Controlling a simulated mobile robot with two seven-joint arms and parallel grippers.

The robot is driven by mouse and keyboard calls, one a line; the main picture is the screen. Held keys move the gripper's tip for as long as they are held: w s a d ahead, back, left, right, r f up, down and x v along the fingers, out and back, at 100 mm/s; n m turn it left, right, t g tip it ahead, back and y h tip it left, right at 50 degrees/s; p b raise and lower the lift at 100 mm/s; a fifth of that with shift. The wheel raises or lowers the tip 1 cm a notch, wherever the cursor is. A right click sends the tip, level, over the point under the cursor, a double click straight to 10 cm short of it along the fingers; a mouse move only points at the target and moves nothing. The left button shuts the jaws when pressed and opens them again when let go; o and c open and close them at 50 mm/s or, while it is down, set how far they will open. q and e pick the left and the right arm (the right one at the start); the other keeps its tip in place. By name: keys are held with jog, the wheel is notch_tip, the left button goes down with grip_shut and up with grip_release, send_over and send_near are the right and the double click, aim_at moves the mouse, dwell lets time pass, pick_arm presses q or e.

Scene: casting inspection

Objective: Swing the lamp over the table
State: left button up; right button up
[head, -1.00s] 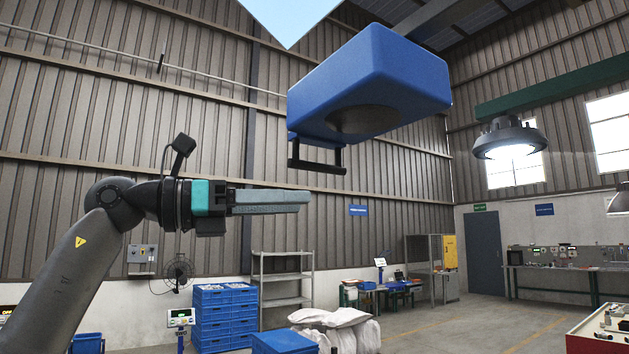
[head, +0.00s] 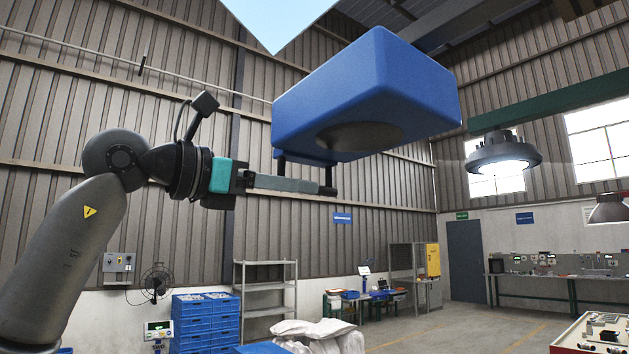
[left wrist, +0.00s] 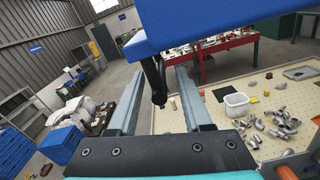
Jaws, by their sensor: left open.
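The lamp is a blue box-shaped head (head: 375,85) with a round dark face underneath, hanging high in the middle of the head view. A dark bar handle (head: 328,190) hangs from its near left edge. My left gripper (head: 312,186) is level with this handle, its fingers pointing right and covering most of the bar. In the left wrist view the lamp's blue underside (left wrist: 215,22) fills the top. The dark handle (left wrist: 157,85) stands between the two parted fingers, and no grip on it shows. The cream table (left wrist: 215,80) lies below. My right gripper is out of view.
Grey castings (left wrist: 275,128) and a white tub (left wrist: 236,105) lie on the table. A red bench (left wrist: 240,62) stands behind it. Blue crates (head: 205,320) and a grey shelf (head: 265,290) stand by the wall. A round lamp (head: 502,152) hangs at right.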

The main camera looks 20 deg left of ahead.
aim_at(335, 192)
pick_arm(q)
jog(key=shift+p+x, duration=0.45)
jog(key=shift+x, duration=1.85)
jog(key=shift+c, duration=0.2)
grip_shut()
